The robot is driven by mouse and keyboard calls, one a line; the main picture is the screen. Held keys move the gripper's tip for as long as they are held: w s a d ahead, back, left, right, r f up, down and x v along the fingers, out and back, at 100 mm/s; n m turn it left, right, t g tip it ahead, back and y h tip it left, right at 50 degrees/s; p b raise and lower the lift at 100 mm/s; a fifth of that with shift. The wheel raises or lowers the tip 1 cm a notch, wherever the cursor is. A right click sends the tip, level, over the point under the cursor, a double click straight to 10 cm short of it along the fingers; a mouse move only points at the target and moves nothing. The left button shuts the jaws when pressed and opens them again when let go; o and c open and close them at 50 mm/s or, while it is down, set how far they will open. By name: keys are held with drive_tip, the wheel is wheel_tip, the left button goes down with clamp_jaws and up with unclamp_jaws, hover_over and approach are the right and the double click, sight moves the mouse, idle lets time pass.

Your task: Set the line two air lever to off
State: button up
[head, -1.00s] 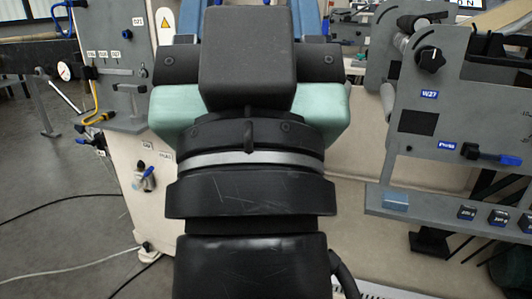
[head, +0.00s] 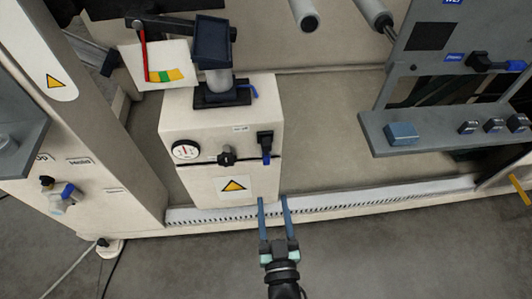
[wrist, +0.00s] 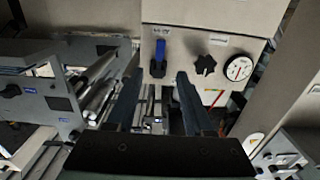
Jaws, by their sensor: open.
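A cream box on the machine's base carries a lever with a blue handle (head: 266,158) on a black mount. The handle hangs down in the head view. It also shows in the wrist view (wrist: 158,52), with the handle above its mount there. The label by it is too small to read, so I cannot tell whether this is the line two air lever. Another blue-handled valve (head: 64,192) is on the left panel, and a further one (head: 483,62) is on the right panel. My gripper (head: 273,199) is open and empty, its fingertips near the box's lower edge, apart from the lever.
The box (head: 205,112) also bears a dial gauge (head: 186,150), a black knob (head: 226,156) and a warning sign (head: 233,185). A grey shelf (head: 440,140) juts out at right. The floor in front is clear.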

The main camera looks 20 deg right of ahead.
sight(267, 161)
drive_tip(key=b+x, duration=0.2)
drive_tip(key=x, duration=1)
drive_tip(key=shift+b, duration=0.4)
drive_tip(key=shift+c, duration=0.3)
clamp_jaws()
idle(0.4)
